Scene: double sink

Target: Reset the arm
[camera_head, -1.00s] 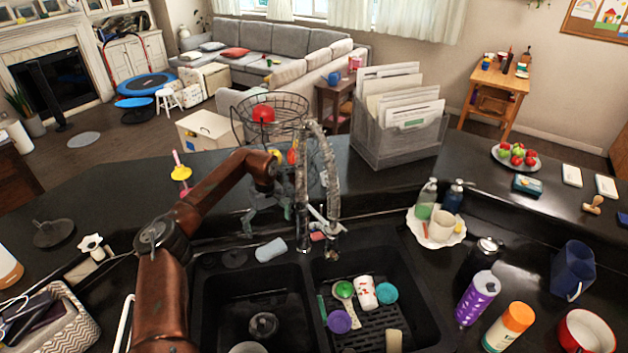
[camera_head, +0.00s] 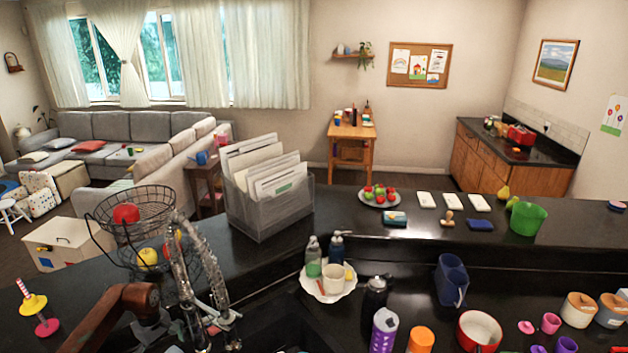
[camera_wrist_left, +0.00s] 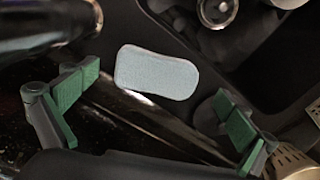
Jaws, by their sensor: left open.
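My left arm (camera_head: 122,312) is reddish brown and bent at the lower left of the head view, near the metal faucet (camera_head: 205,285). In the left wrist view my left gripper (camera_wrist_left: 155,90) has its green-padded fingers spread wide, with nothing held between them. A pale grey-blue sponge (camera_wrist_left: 157,73) lies beyond the fingers on the dark surface, apart from them. My right arm and gripper are not in view.
A wire fruit basket (camera_head: 130,218) stands behind the arm, and a clear file holder (camera_head: 270,212) is to its right. A white scalloped tray (camera_head: 309,286) holds bottles and a cup. A purple bottle (camera_head: 383,332) and a red pot (camera_head: 480,332) stand at the front.

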